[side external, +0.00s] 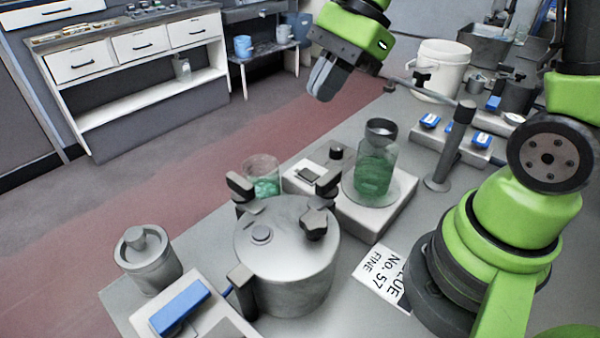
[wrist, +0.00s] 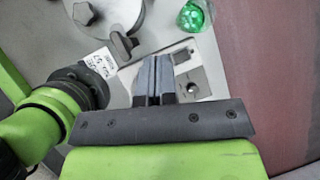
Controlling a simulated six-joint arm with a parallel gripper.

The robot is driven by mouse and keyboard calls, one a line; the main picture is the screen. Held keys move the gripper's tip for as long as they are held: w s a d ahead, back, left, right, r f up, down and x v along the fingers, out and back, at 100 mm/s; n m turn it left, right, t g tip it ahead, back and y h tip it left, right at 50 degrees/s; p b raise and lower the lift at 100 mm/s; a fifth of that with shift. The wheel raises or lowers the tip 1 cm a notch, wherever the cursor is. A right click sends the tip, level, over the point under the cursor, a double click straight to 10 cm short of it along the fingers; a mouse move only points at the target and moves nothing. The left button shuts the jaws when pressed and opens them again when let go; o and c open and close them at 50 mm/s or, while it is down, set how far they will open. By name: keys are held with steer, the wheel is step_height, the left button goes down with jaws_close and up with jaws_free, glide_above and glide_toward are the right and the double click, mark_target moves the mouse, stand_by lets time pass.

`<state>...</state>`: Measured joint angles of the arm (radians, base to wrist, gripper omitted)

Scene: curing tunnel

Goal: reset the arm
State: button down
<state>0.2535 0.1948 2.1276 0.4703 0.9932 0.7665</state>
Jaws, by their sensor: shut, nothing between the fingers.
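My gripper (side external: 325,78) is raised above the bench at the top middle of the side external view, with its fingers pointing down and left. It is shut and empty, and its fingers touch nothing. In the wrist view the closed fingers (wrist: 153,78) show side by side, above the bench. My green arm stands at the right of the side external view.
Below are a clamped metal pot (side external: 285,255), a hotplate (side external: 375,215) carrying a beaker of green liquid (side external: 375,172), and another green-filled beaker (side external: 262,178). A lidded can (side external: 148,262) stands front left. A white bucket (side external: 441,70) stands behind. The floor (side external: 130,185) at left is clear.

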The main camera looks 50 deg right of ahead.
steer(key=s+r+n+t+h, duration=0.1)
steer(key=s+r+n+t, duration=0.1)
steer(key=s+n, duration=0.4)
steer(key=s+a+r+n+t+h, duration=0.1)
steer(key=s+r+n, duration=0.4)
steer(key=n, duration=0.5)
steer(key=shift+s+r+n+t+h, duration=0.3)
steer(key=shift+s+t+h, duration=0.4)
steer(key=shift+s+h, duration=0.1)
stand_by(0.7)
